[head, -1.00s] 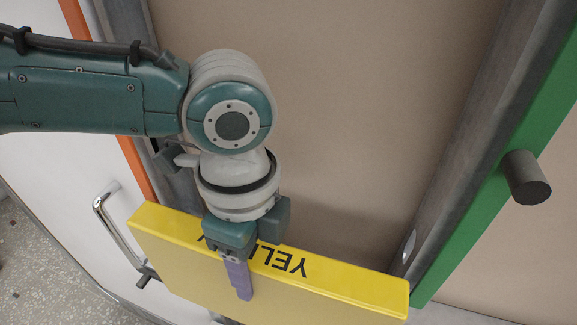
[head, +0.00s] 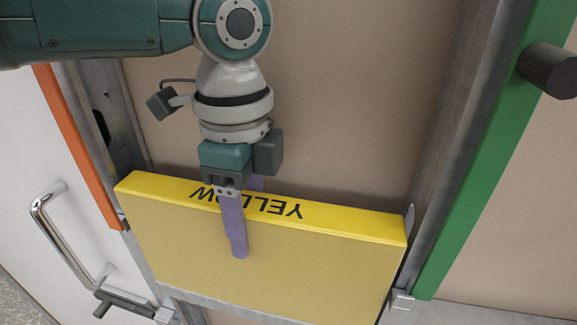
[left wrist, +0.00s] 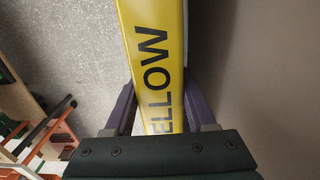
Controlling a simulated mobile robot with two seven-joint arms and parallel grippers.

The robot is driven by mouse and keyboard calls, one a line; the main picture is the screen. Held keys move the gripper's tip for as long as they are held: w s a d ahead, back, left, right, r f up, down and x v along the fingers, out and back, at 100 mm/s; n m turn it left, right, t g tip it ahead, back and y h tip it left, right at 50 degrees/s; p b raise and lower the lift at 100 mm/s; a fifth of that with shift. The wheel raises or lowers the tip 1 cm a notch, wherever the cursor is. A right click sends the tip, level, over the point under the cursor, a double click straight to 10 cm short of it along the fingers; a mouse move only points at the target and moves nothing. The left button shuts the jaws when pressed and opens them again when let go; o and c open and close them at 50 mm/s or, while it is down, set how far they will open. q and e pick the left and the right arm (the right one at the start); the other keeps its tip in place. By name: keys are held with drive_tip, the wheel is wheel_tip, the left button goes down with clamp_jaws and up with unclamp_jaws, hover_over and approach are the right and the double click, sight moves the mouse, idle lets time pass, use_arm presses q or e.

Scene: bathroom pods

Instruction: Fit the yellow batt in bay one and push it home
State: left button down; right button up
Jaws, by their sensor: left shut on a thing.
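The yellow batt (head: 330,269) is a thick slab with a bright yellow top edge lettered YELLOW and a tan face. My left gripper (head: 245,215) is shut on its top edge near the middle, one purple finger down the near face, the other mostly hidden behind. The left wrist view shows the lettered edge of the batt (left wrist: 152,40) between both fingers (left wrist: 160,108). The batt stands slightly tilted in the picture between two grey metal studs, the left (head: 118,110) and the right (head: 455,130). I cannot tell whether it touches them. My right gripper is not in view.
An orange strip (head: 75,140) edges the left stud and a green strip (head: 490,180) the right one. A dark round peg (head: 549,70) sticks out on the green side. A chrome handle (head: 62,240) is at lower left. A beige panel (head: 330,80) lies behind.

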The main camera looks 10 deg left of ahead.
use_arm(q)
drive_tip(key=shift+f, duration=0.25)
drive_tip(key=shift+c, duration=0.7)
unclamp_jaws()
